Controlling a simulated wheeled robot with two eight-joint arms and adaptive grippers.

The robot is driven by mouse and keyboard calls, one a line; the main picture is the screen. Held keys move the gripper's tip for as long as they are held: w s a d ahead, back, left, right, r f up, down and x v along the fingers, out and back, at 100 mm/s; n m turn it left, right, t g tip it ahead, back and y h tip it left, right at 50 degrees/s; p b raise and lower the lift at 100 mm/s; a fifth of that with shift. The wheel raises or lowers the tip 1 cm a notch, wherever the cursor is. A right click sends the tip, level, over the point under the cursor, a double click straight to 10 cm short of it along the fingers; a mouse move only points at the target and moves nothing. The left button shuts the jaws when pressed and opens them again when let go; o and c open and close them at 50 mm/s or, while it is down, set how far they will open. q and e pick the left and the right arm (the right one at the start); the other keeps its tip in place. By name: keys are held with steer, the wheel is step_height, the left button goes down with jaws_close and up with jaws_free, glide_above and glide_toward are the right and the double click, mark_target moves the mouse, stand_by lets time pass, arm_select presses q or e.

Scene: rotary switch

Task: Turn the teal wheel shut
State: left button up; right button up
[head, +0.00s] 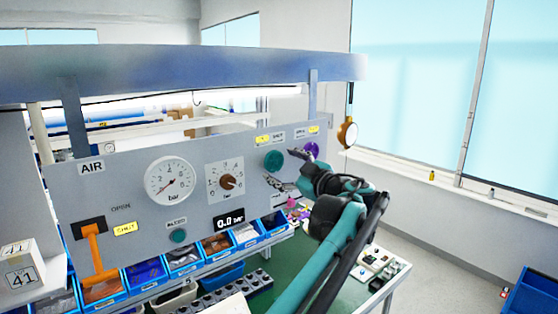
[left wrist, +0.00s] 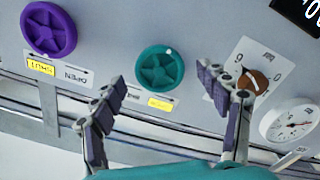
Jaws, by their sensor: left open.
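The teal wheel (head: 273,160) is mounted on the upper right of the grey panel. In the left wrist view, which is turned over, the teal wheel (left wrist: 161,69) shows its spokes and a pale mark on its rim. A label with a yellow patch (left wrist: 160,103) sits beside it. My left gripper (head: 288,168) is in front of the panel by the wheel. In the left wrist view its open fingers (left wrist: 162,79) stand to either side of the wheel, with nothing between them that I can see touching. My right gripper is not in view.
A purple wheel (head: 311,150) is close on the right of the teal one. A brown knob (head: 228,182) and a round gauge (head: 170,181) are to the left. An orange lever (head: 95,250) is far left. Blue bins (head: 184,258) line the panel's foot.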

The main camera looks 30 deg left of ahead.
arm_select(q)
steer(key=shift+w+a, duration=0.35)
steer(key=shift+a, duration=0.2)
steer(key=shift+w+a, duration=0.15)
steer(key=shift+a, duration=0.15)
steer(key=shift+s, duration=0.25)
steer(key=shift+w, duration=0.1)
steer(key=c, duration=1.2)
steer(key=shift+o, duration=0.2)
